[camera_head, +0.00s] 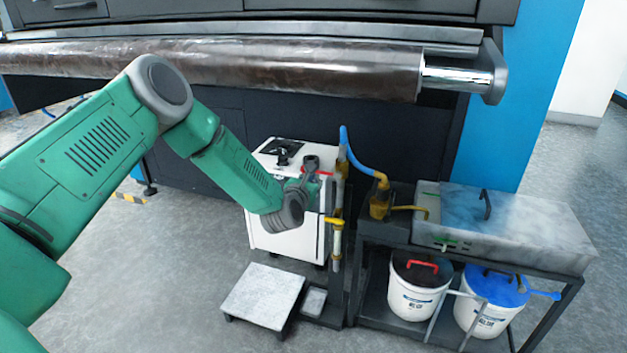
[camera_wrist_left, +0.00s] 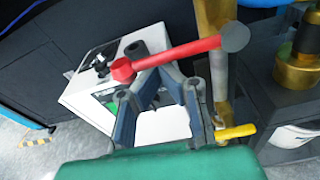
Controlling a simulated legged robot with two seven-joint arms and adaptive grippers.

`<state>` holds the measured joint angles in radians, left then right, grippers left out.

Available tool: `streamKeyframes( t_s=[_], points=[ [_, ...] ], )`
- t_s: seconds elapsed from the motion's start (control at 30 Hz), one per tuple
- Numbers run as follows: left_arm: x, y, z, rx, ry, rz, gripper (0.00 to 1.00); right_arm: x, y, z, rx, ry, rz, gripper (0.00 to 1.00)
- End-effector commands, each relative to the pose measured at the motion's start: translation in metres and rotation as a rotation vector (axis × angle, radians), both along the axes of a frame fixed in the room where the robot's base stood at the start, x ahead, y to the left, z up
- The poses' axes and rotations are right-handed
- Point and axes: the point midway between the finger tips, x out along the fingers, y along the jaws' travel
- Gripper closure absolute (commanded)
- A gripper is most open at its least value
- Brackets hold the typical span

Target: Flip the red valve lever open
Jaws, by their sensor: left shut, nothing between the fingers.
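The red valve lever (camera_wrist_left: 185,52) shows in the left wrist view as a red bar with a round red end at left and a grey end at right, by the brass upright pipe (camera_wrist_left: 217,50). My left gripper (camera_wrist_left: 155,85) is shut with nothing held, close beside the lever; the lever crosses the picture just past the fingers. I cannot tell whether they touch. In the head view my left gripper (camera_head: 308,165) is in front of the white cabinet, and only small red bits (camera_head: 325,174) of the lever show beside it. My right gripper is not in view.
A white cabinet (camera_head: 262,240) stands behind the gripper. A yellow handle (camera_head: 335,222) sits lower on the pipe, with a blue hose (camera_head: 358,165) above. A dark rack (camera_head: 375,235) with white buckets (camera_head: 410,300) is at right. A large roll (camera_head: 300,68) spans the back. Floor at left is clear.

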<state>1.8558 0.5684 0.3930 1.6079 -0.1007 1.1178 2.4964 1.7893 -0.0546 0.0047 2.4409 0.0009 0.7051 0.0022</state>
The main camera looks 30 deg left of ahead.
Motion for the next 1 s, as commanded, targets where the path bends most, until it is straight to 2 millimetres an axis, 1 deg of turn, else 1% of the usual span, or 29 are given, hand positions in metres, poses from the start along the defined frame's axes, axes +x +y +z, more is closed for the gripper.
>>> streamKeyframes(
  t_s=[0.33,0.57,1.0],
  points=[
    [0.001,0.000,0.007,0.136,0.030,-0.001,1.00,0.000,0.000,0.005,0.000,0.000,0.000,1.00],
    [0.000,0.002,0.016,0.132,0.030,0.001,1.00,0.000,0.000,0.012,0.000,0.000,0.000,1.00],
    [0.002,-0.005,0.044,0.537,0.126,-0.003,1.00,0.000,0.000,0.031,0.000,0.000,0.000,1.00]
  ],
)
